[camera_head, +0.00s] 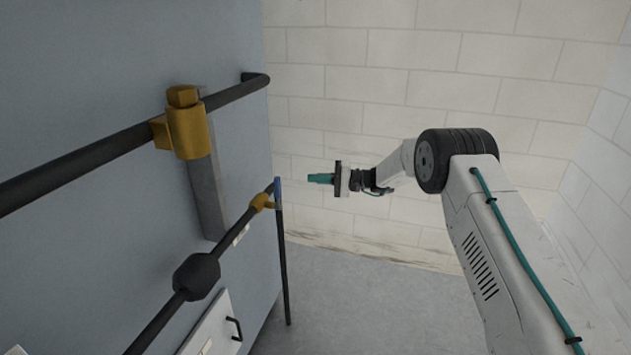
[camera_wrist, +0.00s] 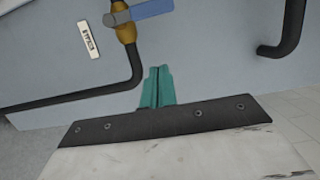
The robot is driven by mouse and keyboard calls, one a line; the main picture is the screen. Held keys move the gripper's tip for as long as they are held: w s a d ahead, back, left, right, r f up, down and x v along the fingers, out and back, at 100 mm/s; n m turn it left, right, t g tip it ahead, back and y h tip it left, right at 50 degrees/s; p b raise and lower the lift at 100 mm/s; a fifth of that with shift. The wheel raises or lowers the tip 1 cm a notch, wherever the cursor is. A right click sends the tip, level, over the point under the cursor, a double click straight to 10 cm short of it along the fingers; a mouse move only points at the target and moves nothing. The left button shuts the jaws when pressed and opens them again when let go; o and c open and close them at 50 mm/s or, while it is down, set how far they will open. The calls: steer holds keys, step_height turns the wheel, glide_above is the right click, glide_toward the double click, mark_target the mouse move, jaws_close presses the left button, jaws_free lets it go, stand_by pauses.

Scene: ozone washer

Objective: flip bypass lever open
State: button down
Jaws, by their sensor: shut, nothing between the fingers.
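The bypass valve is a brass body (camera_head: 262,201) on a dark pipe along the blue-grey panel, with a blue lever (camera_head: 278,192) on it. In the wrist view the brass body (camera_wrist: 124,30) is at the top, and the blue lever (camera_wrist: 152,9) points right, roughly crosswise to the pipe. Part of the valve is cut off by the top edge. A white label reading BYPASS (camera_wrist: 89,39) is left of it. My gripper (camera_head: 310,178) has teal fingers, shut and empty, to the right of the lever and apart from it. Its fingers (camera_wrist: 158,72) show below the valve in the wrist view.
An upper dark pipe (camera_head: 100,152) with a large brass fitting (camera_head: 187,128) crosses the panel. A dark bulge (camera_head: 196,276) sits on the lower pipe. A white box with a handle (camera_head: 215,325) is below. Tiled wall (camera_head: 340,90) stands behind; the floor (camera_head: 375,300) is clear.

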mark_target(277, 194)
steer(key=s+a, duration=0.3)
steer(key=a, duration=0.5)
steer(key=shift+a, duration=0.2)
steer(key=shift+s, duration=0.1)
